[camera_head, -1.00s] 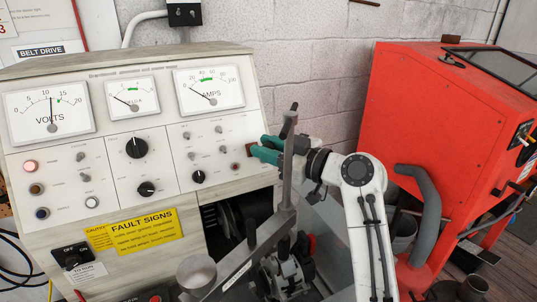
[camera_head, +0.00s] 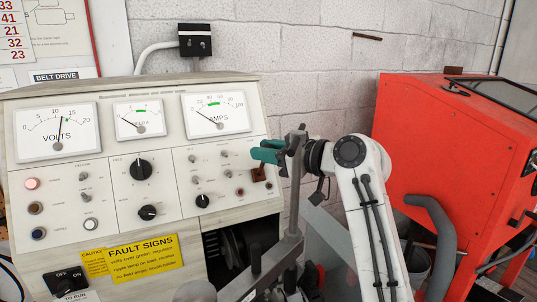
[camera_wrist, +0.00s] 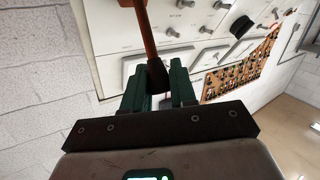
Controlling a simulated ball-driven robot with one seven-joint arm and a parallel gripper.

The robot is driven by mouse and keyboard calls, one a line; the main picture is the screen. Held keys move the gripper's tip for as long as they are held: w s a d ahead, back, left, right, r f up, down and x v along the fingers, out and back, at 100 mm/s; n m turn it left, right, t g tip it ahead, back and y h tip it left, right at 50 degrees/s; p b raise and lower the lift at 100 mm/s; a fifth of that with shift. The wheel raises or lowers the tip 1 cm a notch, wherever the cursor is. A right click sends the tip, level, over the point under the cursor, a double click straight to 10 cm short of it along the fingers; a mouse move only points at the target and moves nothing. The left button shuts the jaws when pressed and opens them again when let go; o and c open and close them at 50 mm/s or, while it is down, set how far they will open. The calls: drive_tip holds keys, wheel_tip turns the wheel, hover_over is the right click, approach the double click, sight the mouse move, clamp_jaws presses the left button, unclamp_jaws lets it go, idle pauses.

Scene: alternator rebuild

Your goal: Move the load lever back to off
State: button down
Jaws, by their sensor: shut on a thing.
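The load lever, a rust-red arm (camera_wrist: 148,38) with a black knob (camera_wrist: 157,76), shows at the top middle of the wrist view. In the head view its reddish-brown lower part (camera_head: 259,173) shows at the right edge of the tester panel (camera_head: 225,165), just below my fingers. My gripper (camera_head: 266,152) has green fingers. In the wrist view my gripper (camera_wrist: 160,88) has one finger on each side of the black knob and is shut on it. In the head view the fingers hide the knob.
A grey upright post (camera_head: 296,185) stands close beside my gripper. A red cabinet (camera_head: 445,160) is at the right. The volts meter (camera_head: 58,130) reads a little above 10; the amps meter (camera_head: 217,114) needle is near the low end. Bare wall (camera_head: 300,90) lies behind.

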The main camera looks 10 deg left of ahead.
drive_tip(key=shift+w+d+r, duration=0.15)
drive_tip(key=shift+r, duration=0.2)
drive_tip(key=c, duration=1.3)
unclamp_jaws()
drive_tip(key=o, duration=0.4)
drive_tip(key=shift+f, duration=0.25)
drive_tip(key=shift+o, duration=0.2)
drive_tip(key=b+v, duration=0.3)
drive_tip(key=v, duration=0.7)
drive_tip(key=shift+d, duration=0.25)
